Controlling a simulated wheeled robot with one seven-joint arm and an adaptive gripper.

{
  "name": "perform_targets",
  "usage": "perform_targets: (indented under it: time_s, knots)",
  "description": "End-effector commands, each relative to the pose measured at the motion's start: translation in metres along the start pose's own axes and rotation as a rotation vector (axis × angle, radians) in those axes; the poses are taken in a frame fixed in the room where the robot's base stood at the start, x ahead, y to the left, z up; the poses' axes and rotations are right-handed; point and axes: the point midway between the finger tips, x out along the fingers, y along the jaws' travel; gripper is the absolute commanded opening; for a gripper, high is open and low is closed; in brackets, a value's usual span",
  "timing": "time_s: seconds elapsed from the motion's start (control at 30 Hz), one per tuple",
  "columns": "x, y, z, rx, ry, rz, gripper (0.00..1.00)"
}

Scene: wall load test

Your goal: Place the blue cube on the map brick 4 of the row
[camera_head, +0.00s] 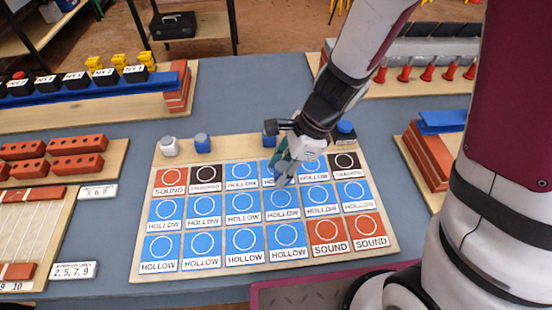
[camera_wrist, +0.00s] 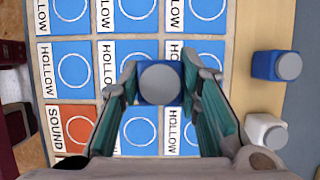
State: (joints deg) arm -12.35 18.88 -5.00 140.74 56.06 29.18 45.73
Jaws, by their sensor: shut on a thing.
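The map board (camera_head: 150,262) lies on the grey table with rows of printed tiles, mostly blue HOLLOW, some red SOUND, some dark. My gripper (camera_head: 282,175) points down over the back and middle rows, right of the board's centre. In the wrist view, my gripper (camera_wrist: 160,95) is shut on a blue cube (camera_wrist: 143,91) with a grey round top, between its teal finger pads. Tiles show around the held cube; whether it touches the board I cannot tell. In the head view, the fingers hide the held cube and part of a back-row tile.
A white cube (camera_head: 169,147) and a blue cube (camera_head: 202,143) stand along the board's back edge. More blue pieces (camera_head: 345,128) stand behind my gripper. Red bricks (camera_head: 78,164) lie on a board at left; a brick stack (camera_head: 428,160) stands at right.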

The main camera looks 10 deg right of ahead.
Motion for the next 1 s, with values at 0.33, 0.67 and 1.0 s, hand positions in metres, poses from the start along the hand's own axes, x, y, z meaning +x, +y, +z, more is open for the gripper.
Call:
perform_targets:
  time_s: [0.33, 0.67, 1.0]
  knots:
    - [0.006, -0.057, 0.003, -0.002, 0.0, 0.002, 0.02]
    - [0.035, -0.061, -0.009, 0.002, 0.0, 0.003, 0.02]
    - [0.039, -0.061, -0.011, -0.001, 0.0, 0.001, 0.02]
